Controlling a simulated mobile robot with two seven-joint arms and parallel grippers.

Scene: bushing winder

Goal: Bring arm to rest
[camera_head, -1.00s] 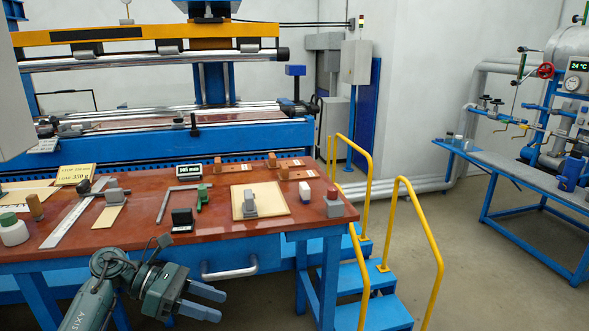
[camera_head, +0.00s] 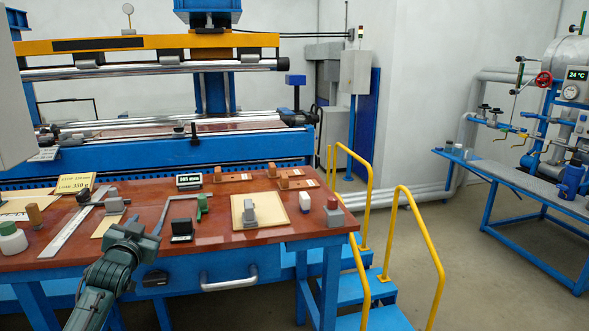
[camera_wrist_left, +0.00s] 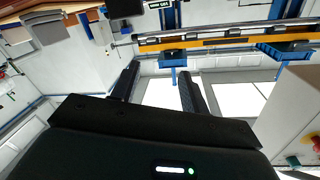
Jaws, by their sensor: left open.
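My left arm (camera_head: 104,287) comes up from the bottom left in the head view, in front of the table's front edge. My left gripper's body (camera_head: 136,240) shows at its end, overlapping the table's front part in the picture; its fingers cannot be made out there. In the left wrist view the gripper (camera_wrist_left: 159,70) has two dark fingers standing apart, with nothing between them. My right gripper is in neither view.
The winding machine (camera_head: 240,146) is behind.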

